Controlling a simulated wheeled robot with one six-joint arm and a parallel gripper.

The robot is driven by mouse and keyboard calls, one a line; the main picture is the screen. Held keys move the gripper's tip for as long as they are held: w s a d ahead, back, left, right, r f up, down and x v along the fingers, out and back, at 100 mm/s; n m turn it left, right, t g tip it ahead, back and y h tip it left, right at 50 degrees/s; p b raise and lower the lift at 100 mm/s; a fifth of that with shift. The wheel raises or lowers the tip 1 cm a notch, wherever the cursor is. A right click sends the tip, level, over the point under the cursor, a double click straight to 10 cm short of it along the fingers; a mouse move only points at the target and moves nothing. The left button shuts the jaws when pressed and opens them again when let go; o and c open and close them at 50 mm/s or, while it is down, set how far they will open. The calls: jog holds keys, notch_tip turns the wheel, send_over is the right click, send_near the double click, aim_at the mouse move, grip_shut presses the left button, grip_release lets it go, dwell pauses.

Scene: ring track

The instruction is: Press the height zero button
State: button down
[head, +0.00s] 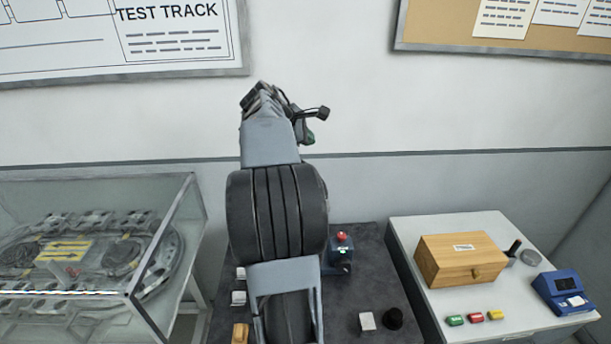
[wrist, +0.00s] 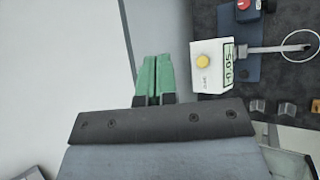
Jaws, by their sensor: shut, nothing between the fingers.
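In the wrist view a white box (wrist: 213,77) carries a round yellow button (wrist: 203,61) and a green display (wrist: 229,63) that seems to read -0.05. The small label by the button is too blurred to read. A metal arm with a ring (wrist: 300,43) extends right of the box. My gripper (wrist: 155,78) has green fingers, shut together and empty, left of the white box and apart from the yellow button in the picture. In the head view my gripper (head: 308,137) is partly hidden by my arm, and I cannot make out the white box there.
A blue unit with a red button (head: 341,238) stands on the dark bench (head: 365,280). A white block (head: 367,321) and a black round piece (head: 393,318) lie nearer. A glass case (head: 90,245) stands left. The right table holds a wooden box (head: 462,258) and a blue device (head: 563,292).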

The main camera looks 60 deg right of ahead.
jog(key=shift+f+b, duration=2.25)
jog(key=shift+f, duration=1.75)
jog(key=shift+f, duration=0.1)
jog(key=shift+f, duration=0.3)
jog(key=shift+f+b, duration=0.55)
jog(key=shift+r+p, duration=0.95)
jog(key=shift+r, duration=0.1)
jog(key=shift+r+p, duration=1.9)
jog(key=shift+r, duration=0.55)
